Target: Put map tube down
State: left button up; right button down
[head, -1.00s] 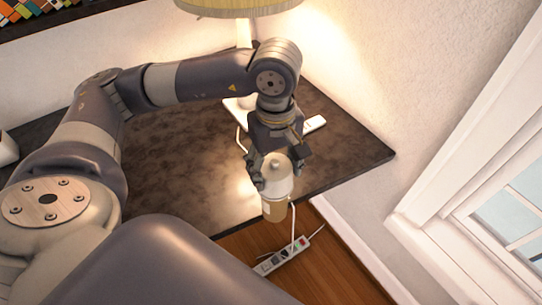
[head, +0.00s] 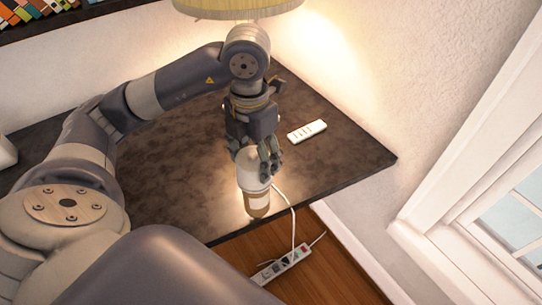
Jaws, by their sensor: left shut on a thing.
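The map tube (head: 256,190) is a short upright cylinder with a whitish upper part and a brown lower part. My left gripper (head: 256,160) is shut on its upper part from above. The tube is over the front edge area of the dark table (head: 190,160); I cannot tell whether its bottom touches the tabletop. The gripper's fingers hide part of the tube's top. My right gripper is not in view.
A white remote-like object (head: 307,131) lies on the table to the right of the gripper. A lamp with a yellowish shade (head: 238,8) stands behind. A power strip (head: 280,265) lies on the wooden floor below the front edge, with a cable rising from it.

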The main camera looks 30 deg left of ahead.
pick_arm(q)
jog(key=w+a+f+p, duration=0.2)
jog(key=w+p, duration=0.1)
jog(key=w, duration=0.4)
jog(key=w+a+f+p, duration=0.3)
jog(key=w, duration=0.4)
jog(key=shift+w+a, duration=0.3)
jog(key=shift+w, duration=0.05)
jog(key=shift+f, duration=0.15)
jog(key=o, duration=1.3)
jog(key=shift+o, duration=0.2)
